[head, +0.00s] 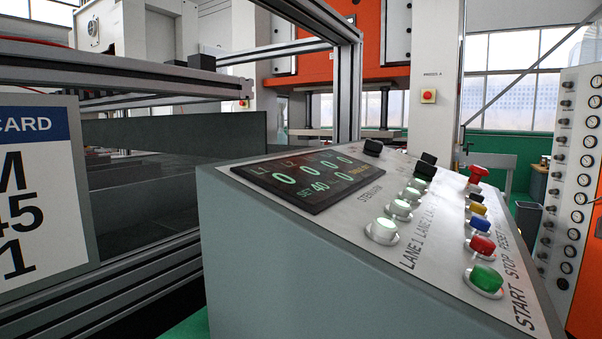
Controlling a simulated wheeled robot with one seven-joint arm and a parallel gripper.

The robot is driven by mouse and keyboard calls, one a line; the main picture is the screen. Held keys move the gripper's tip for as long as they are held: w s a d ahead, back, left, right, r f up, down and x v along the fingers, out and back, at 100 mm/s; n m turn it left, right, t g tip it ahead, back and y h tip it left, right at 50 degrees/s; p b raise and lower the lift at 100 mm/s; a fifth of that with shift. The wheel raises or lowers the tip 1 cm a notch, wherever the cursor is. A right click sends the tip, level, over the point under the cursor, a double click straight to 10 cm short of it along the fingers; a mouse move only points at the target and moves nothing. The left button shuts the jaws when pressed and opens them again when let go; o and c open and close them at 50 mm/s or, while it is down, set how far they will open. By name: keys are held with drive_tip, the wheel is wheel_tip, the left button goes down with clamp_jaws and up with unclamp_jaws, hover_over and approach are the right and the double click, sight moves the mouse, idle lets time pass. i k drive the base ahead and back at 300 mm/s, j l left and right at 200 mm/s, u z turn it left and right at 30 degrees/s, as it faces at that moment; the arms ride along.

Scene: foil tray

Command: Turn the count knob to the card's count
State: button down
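The card (60,170) stands at the left edge, cut off by the frame. It has a blue header ending in "CARD" and shows parts of lines: "M", "45" and "1". The sloped grey control console (300,270) fills the middle. Its dark display (310,178) shows green zeros and "SET 40". I cannot tell which is the count knob; no count label is readable. My gripper is not in view.
White lit lane buttons (383,231) run along the console. Beside them are a green START button (484,280), a red button (480,245) and a red mushroom button (477,174). A metal frame (130,270) stands left. A gauge panel (575,170) stands right.

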sight(424, 171)
drive_tip(key=l+z, duration=0.35)
drive_tip(key=l, duration=1.25)
